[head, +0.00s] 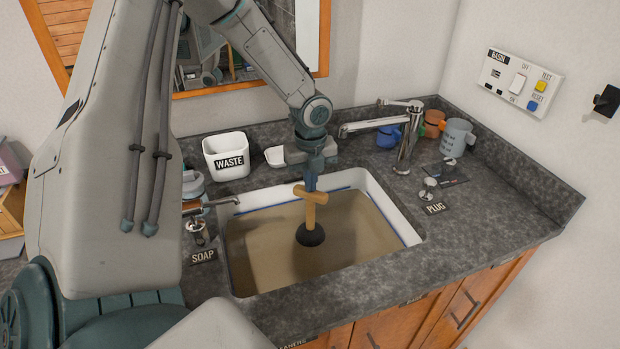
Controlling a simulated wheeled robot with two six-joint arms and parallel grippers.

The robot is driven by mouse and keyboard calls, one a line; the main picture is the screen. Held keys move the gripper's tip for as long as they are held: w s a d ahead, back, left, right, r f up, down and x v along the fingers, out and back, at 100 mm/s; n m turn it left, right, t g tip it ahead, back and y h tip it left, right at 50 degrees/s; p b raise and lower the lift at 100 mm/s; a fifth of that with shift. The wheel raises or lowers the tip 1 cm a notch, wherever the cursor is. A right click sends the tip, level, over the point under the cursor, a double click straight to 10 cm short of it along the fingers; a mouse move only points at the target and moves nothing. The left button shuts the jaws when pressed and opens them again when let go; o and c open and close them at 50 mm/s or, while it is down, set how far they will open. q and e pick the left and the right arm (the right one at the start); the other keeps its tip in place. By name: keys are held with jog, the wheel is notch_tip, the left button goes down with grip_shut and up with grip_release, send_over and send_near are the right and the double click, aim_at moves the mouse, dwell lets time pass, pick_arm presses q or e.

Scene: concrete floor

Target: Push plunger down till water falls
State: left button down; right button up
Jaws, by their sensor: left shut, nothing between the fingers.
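A plunger (309,216) with a wooden T-shaped handle and a black rubber cup stands upright in the sink (411,234). Murky brown water (262,245) fills the basin around the cup. My left gripper (311,184) points down directly over the handle's top, with its fingers shut and nothing between them. The fingertips are at or very close to the crossbar; I cannot tell whether they touch. The drain under the cup is hidden. My right gripper is not in view.
A white WASTE bin (226,157) stands behind the sink. The faucet (400,135) and several mugs (456,138) stand at the back right. A soap dispenser (198,232) is left of the sink. The counter (480,215) right of the sink is mostly clear.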

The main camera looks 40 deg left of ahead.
pick_arm(q)
jog(key=shift+r+p, duration=1.7)
jog(key=shift+r, duration=0.75)
notch_tip(320, 180, up, 6)
jog(key=p, duration=0.5)
